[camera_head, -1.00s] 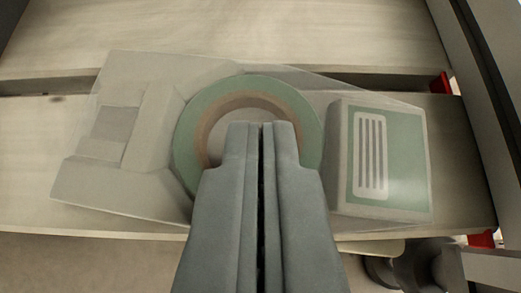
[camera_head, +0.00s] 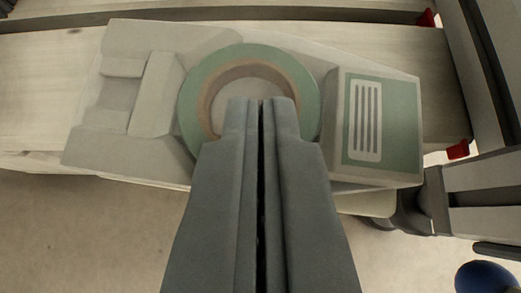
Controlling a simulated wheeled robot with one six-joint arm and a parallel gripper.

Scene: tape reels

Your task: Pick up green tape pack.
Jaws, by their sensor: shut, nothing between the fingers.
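The green tape pack (camera_head: 375,120) lies flat on a pale wooden shelf board. It is a grey-beige tray under what looks like clear wrap, with a green tape reel (camera_head: 200,92) in its middle and a green-and-white label block at its right end. My gripper (camera_head: 260,100) points up the picture over the reel, its two fingers together and nothing between them. The fingers hide the lower part of the reel. I cannot tell whether the fingertips touch the pack.
The wooden board (camera_head: 40,95) has a dark gap behind it. Red clips (camera_head: 458,150) and a metal upright stand at the right. A blue round object (camera_head: 487,277) shows at the lower right. Bare floor (camera_head: 110,235) lies below the board's front edge.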

